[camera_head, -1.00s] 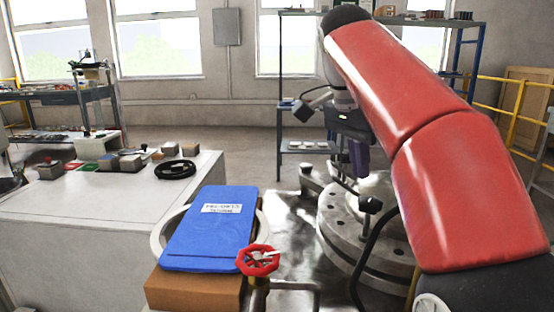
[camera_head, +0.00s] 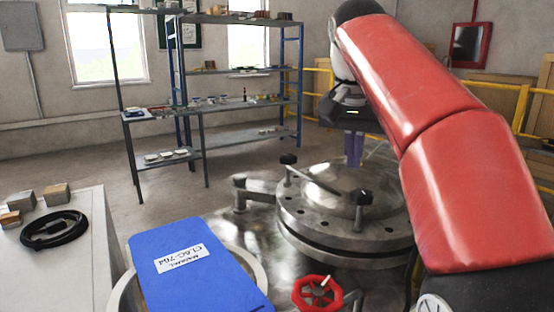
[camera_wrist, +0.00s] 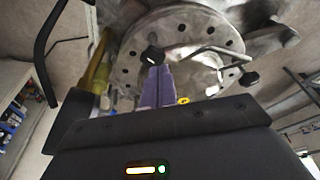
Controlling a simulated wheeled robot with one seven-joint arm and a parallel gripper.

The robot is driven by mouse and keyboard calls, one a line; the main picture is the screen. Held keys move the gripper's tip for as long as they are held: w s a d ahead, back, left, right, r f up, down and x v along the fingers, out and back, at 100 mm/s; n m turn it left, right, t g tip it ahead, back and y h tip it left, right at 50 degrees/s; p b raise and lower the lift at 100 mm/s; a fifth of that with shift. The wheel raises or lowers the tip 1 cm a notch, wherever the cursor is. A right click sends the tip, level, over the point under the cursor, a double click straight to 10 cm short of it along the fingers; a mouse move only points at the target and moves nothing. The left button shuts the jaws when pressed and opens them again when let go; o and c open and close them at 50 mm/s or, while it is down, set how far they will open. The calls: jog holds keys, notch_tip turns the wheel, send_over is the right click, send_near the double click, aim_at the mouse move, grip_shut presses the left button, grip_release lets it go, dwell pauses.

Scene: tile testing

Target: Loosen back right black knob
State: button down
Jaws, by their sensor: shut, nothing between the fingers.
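A round metal vessel lid (camera_head: 318,214) with a bolted rim stands right of centre in the head view. One black knob (camera_head: 288,158) stands at its back left and another black knob (camera_head: 362,197) at its front right. I cannot make out a separate back right knob in the head view. My gripper (camera_head: 354,163), with purple fingers, points down at the lid's far right side. In the wrist view my gripper (camera_wrist: 157,70) is shut and empty. A black knob (camera_wrist: 152,55) shows just beyond its fingertips; contact cannot be told. Another black knob (camera_wrist: 250,77) is to the right.
A blue clipboard-like panel (camera_head: 190,268) and a red handwheel (camera_head: 317,293) are in front of the vessel. Blue shelving (camera_head: 238,110) and a yellow railing (camera_head: 520,105) stand behind.

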jog(key=shift+f, duration=0.1)
jog(key=b, duration=0.1)
send_near(360, 211)
jog(key=a+f, duration=0.2)
jog(key=shift+b+x, duration=0.65)
jog(key=shift+x, duration=0.15)
jog(key=shift+s+d, duration=0.15)
